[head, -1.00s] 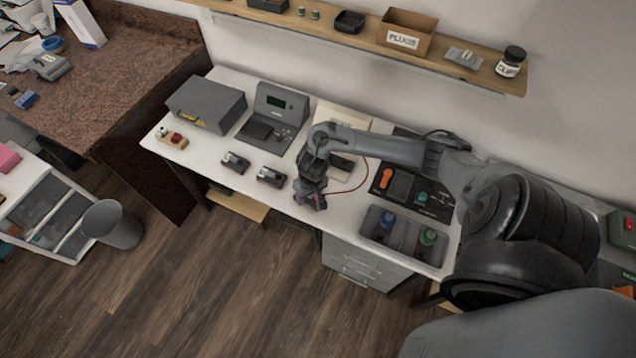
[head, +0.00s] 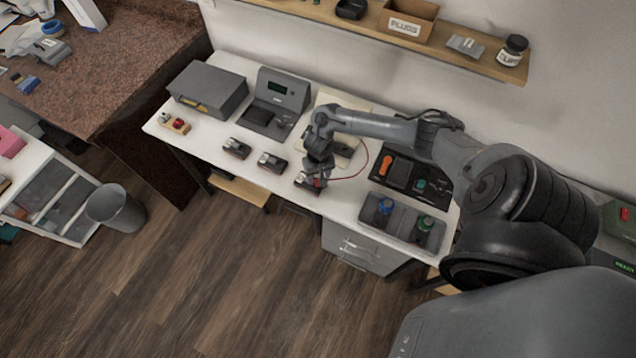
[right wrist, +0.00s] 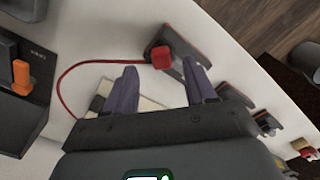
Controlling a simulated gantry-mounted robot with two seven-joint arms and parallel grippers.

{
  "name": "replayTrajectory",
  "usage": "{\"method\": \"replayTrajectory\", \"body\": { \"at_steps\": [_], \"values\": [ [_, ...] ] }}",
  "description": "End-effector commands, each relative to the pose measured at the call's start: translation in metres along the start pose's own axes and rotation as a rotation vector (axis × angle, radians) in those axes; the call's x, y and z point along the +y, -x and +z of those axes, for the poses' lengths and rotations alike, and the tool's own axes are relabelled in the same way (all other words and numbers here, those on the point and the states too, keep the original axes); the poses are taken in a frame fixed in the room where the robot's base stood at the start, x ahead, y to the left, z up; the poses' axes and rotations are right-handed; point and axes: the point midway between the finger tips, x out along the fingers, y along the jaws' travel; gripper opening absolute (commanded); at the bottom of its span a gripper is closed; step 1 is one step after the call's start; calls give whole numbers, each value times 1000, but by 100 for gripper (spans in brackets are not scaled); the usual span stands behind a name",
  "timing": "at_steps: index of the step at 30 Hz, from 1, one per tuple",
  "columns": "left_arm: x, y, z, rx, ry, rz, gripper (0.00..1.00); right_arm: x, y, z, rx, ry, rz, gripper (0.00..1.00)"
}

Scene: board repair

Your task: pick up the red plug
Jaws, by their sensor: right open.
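The red plug (right wrist: 161,57) is a small red block with a thin red cable (right wrist: 62,88) running to it. It rests at the end of a dark unit (right wrist: 180,47) on the white bench. In the head view, the red plug (head: 318,183) shows partly beneath my right gripper (head: 317,172). In the right wrist view, my right gripper (right wrist: 160,82) is open, with two purple-grey fingers apart and nothing between them. The plug appears just beyond the fingertips, between their lines; exact height above it is hard to tell. My left gripper is not in view.
Similar dark units (head: 271,162) and (head: 237,148) stand to the left on the bench. A grey tray (head: 402,222) with blue and green items lies to the right, by a black panel (head: 413,183). A shelf (head: 440,55) runs along the wall. Bare bench surrounds the plug's unit.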

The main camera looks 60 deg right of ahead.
Motion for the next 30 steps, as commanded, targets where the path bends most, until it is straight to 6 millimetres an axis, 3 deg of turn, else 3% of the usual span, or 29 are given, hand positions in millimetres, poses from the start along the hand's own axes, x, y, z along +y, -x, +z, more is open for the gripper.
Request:
{"method": "replayTrajectory", "body": {
  "at_steps": [7, 17, 27, 30],
  "values": [
    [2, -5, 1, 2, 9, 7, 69, -2, -29, -1, 0, -1, -1, 55],
    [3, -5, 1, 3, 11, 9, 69, -2, -33, -1, 2, 1, 0, 54],
    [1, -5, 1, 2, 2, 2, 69, -2, -33, -1, 1, 1, 0, 2],
    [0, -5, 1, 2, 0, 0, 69, -2, -33, -1, 2, 1, 0, 0]
  ]
}}
